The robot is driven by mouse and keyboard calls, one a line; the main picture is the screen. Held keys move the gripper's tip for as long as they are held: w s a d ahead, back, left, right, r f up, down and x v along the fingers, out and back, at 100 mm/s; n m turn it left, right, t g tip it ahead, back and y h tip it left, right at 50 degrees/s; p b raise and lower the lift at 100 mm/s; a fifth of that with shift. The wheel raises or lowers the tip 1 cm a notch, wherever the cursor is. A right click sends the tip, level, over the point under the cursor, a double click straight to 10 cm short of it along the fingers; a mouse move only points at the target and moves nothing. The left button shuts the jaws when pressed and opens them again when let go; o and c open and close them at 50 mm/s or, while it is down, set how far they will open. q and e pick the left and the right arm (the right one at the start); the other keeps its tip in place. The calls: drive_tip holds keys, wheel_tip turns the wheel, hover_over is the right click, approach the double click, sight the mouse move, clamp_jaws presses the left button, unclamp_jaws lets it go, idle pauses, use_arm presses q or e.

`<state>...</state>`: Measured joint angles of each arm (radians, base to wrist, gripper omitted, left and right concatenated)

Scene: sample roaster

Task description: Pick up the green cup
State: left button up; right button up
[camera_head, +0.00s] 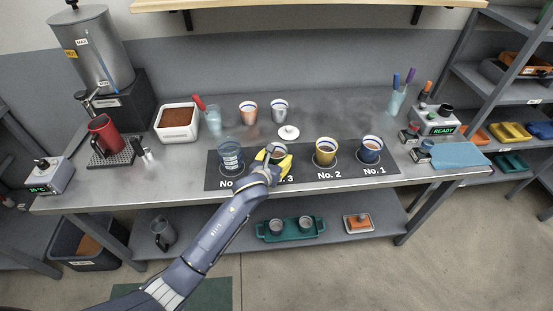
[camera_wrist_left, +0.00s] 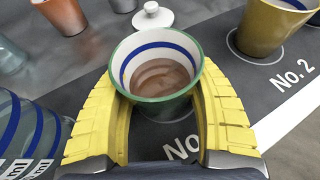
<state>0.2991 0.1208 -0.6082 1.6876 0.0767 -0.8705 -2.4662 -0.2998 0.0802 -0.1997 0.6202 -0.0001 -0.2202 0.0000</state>
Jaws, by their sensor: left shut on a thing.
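The green cup (camera_wrist_left: 157,112) is in the middle of the left wrist view. It is white inside with a blue band, and brown liquid shows in it. My left gripper (camera_wrist_left: 160,118) has its yellow fingers around the cup on both sides and is shut on it. In the head view the left gripper (camera_head: 279,162) is at the No. 3 place on the dark mat, and the cup (camera_head: 274,150) is partly hidden behind it. I cannot tell whether the cup touches the mat. My right gripper is not in view.
On the dark mat (camera_head: 219,182), a blue-banded glass (camera_head: 230,155) stands left of the cup, and a yellow cup (camera_head: 326,152) and a blue cup (camera_head: 371,150) stand right. A white lid (camera_head: 289,132), a copper cup (camera_head: 248,112) and a silver cup (camera_head: 280,110) are behind.

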use_arm(q)
drive_tip(key=shift+r, duration=0.25)
drive_tip(key=shift+r, duration=9.5)
drive_tip(key=s+a+f+n+y, duration=0.1)
drive_tip(key=a+f+n+y, duration=0.1)
drive_tip(key=a, duration=0.6)
drive_tip(key=s+a+f+n+y, duration=0.1)
drive_tip(key=a+f+n+y, duration=0.2)
drive_tip(key=a, duration=0.6)
drive_tip(key=s+a+f+n+y, duration=0.1)
drive_tip(key=a+n+y, duration=0.3)
drive_tip(key=a, duration=0.4)
drive_tip(key=shift+s+a+f+y, duration=0.2)
drive_tip(key=shift+a+f+y, duration=0.1)
drive_tip(key=shift+f+y, duration=0.5)
drive_tip(key=shift+d, duration=0.1)
drive_tip(key=d+r+m+y, duration=0.1)
drive_tip(key=m, duration=0.1)
drive_tip(key=w+d+r+m+y, duration=0.1)
drive_tip(key=d+m, duration=0.1)
drive_tip(key=shift+w+d+r+g, duration=0.1)
drive_tip(key=shift+d+g, duration=0.05)
drive_tip(key=shift+g, duration=0.15)
drive_tip(key=shift+w+d+f+m+y, duration=0.15)
drive_tip(key=shift+d+f+m+y, duration=0.15)
drive_tip(key=shift+d+m+y, duration=0.3)
drive_tip(key=shift+d+r+m+y, duration=0.1)
drive_tip(key=shift+r+m+y, duration=0.45)
drive_tip(key=shift+m, duration=0.35)
